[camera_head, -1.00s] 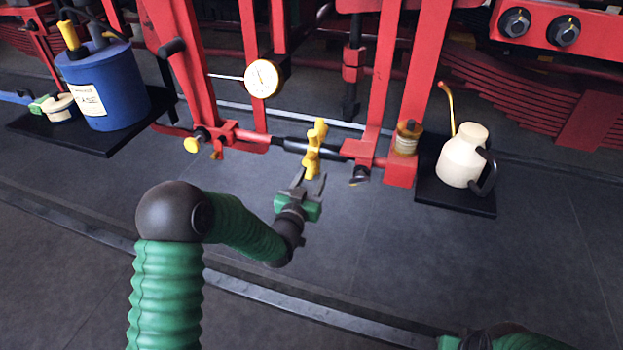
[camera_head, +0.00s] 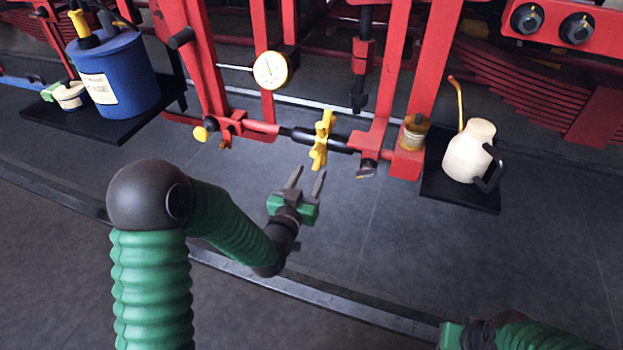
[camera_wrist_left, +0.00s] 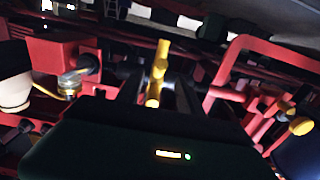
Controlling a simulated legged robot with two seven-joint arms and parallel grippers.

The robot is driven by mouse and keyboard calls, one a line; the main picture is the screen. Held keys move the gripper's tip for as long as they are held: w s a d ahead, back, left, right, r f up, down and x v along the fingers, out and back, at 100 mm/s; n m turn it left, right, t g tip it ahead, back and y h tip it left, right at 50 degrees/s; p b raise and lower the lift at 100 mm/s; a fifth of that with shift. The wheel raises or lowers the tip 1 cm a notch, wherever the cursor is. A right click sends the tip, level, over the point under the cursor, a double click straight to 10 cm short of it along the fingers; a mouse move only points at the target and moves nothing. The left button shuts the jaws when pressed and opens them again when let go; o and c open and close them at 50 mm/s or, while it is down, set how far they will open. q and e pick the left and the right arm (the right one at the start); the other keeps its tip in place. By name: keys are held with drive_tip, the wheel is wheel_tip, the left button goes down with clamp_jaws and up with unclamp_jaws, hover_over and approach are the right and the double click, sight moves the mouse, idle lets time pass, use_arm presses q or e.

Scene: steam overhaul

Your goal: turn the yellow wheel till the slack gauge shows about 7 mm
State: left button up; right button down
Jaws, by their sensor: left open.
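The yellow wheel (camera_head: 322,140) sits on a dark horizontal rod between red brackets. It also shows in the left wrist view (camera_wrist_left: 160,66), ahead of my fingers. The slack gauge (camera_head: 270,70) is a round white dial with a yellow rim, above and left of the wheel; its reading is too small to make out. My left gripper (camera_head: 306,182) is open and empty, below and a little left of the wheel, apart from it. Part of my right arm (camera_head: 490,335) shows at the bottom right; its fingers are not clearly visible.
A blue grease tin (camera_head: 122,75) stands on a black shelf (camera_head: 130,132) at the left. A cream oil can (camera_head: 466,152) stands on another black shelf at the right. A small jar (camera_head: 413,132) and a yellow knob (camera_head: 201,134) are near the rod. The floor in front is clear.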

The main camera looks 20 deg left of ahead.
sight(315, 152)
use_arm(q)
drive_tip(key=r, duration=0.1)
drive_tip(key=s+r, duration=0.1)
drive_tip(key=r, duration=0.3)
drive_tip(key=shift+s+r+p, duration=0.15)
drive_tip(key=shift+s+p, duration=0.15)
drive_tip(key=shift+p, duration=0.1)
drive_tip(key=w, duration=0.3)
drive_tip(key=w+f, duration=0.1)
drive_tip(key=w, duration=0.1)
drive_tip(key=shift+d, duration=0.1)
drive_tip(key=shift+w+r, duration=0.15)
drive_tip(key=shift+w, duration=0.35)
use_arm(e)
drive_tip(key=shift+v, duration=1.25)
drive_tip(key=shift+w, duration=0.25)
use_arm(q)
clamp_jaws()
